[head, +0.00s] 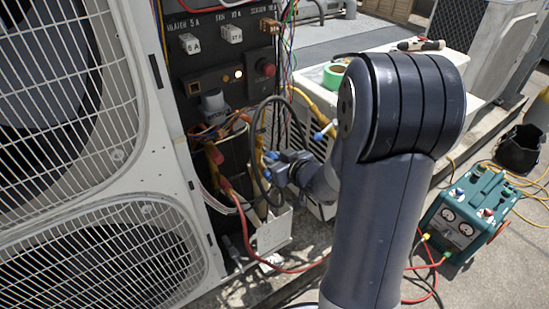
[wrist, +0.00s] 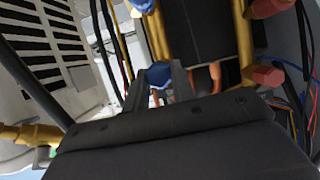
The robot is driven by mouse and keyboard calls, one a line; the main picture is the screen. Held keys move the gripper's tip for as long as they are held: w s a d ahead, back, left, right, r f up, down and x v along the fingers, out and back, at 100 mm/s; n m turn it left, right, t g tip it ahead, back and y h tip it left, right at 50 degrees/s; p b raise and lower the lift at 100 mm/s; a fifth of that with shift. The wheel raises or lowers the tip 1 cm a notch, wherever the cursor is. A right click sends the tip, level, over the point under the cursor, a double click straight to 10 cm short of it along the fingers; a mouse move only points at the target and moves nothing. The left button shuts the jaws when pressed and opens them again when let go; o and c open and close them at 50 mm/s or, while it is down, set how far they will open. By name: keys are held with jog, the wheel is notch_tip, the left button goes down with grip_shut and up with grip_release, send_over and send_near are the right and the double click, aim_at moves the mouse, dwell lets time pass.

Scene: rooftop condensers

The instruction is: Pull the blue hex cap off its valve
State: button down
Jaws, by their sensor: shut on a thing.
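In the wrist view, a blue hex cap (wrist: 158,74) sits between the two fingertips of my gripper (wrist: 159,82), which is shut on it. The fingers hide part of the cap and what lies behind it, so I cannot tell whether it is still seated on its valve. In the head view, my gripper (head: 275,166) is beside the dark compressor cylinder (head: 236,155) in the open unit. Blue shows at the fingers there, too small to read clearly.
In the wrist view, another blue cap (wrist: 143,5) shows at the top. A red hex cap (wrist: 268,76) on brass fittings is at right. Black cables (wrist: 105,45) run close by at left. The fan grille (head: 70,120) and breaker panel (head: 222,50) border the opening.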

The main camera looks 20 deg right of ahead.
jog(key=shift+s+d, duration=0.3)
jog(key=shift+s, duration=0.55)
jog(key=shift+s+d, duration=0.25)
jog(key=shift+s, duration=0.55)
